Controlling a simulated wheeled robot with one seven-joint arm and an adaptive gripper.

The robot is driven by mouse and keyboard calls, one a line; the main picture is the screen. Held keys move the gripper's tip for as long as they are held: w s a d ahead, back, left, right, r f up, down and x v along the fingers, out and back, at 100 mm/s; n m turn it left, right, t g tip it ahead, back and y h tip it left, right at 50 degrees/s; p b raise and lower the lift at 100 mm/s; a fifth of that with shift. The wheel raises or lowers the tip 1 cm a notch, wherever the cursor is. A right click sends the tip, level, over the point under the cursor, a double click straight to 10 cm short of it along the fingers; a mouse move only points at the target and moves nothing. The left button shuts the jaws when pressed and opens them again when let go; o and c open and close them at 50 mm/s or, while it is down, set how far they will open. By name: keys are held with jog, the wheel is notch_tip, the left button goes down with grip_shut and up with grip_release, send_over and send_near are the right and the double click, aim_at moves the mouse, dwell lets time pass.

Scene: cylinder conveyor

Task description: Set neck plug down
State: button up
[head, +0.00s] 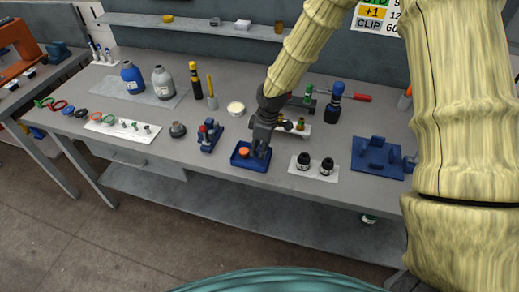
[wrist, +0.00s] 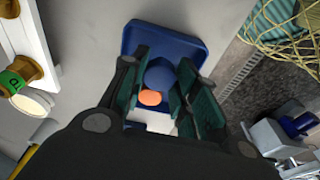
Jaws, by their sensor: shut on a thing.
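My gripper (head: 262,150) points down over a small blue tray (head: 238,164) on the workbench. In the wrist view its green-padded fingers (wrist: 163,92) are closed around a rounded blue piece (wrist: 160,74), which I take to be the neck plug. The fingers hide most of it in the head view. A small orange round piece (wrist: 149,98) shows right beside the blue piece, and in the head view (head: 244,152) at the left of the fingers. I cannot tell whether the two are joined, or whether the plug touches the tray floor.
A blue stand (head: 209,136) is left of the tray. A white plate with two black jars (head: 328,166) is close on the right. A white rack (head: 297,128) stands just behind my gripper. The bench front edge is near the tray.

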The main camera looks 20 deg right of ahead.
jog(key=shift+f+p, duration=0.3)
jog(key=shift+f, duration=0.65)
jog(key=shift+f, duration=0.15)
jog(key=o, duration=0.7)
jog(key=shift+o, duration=0.2)
jog(key=shift+r, duration=0.2)
notch_tip(320, 180, up, 12)
jog(key=s+d+b, duration=0.1)
jog(key=b, duration=0.3)
jog(key=shift+d, duration=0.25)
jog(key=shift+f, duration=0.1)
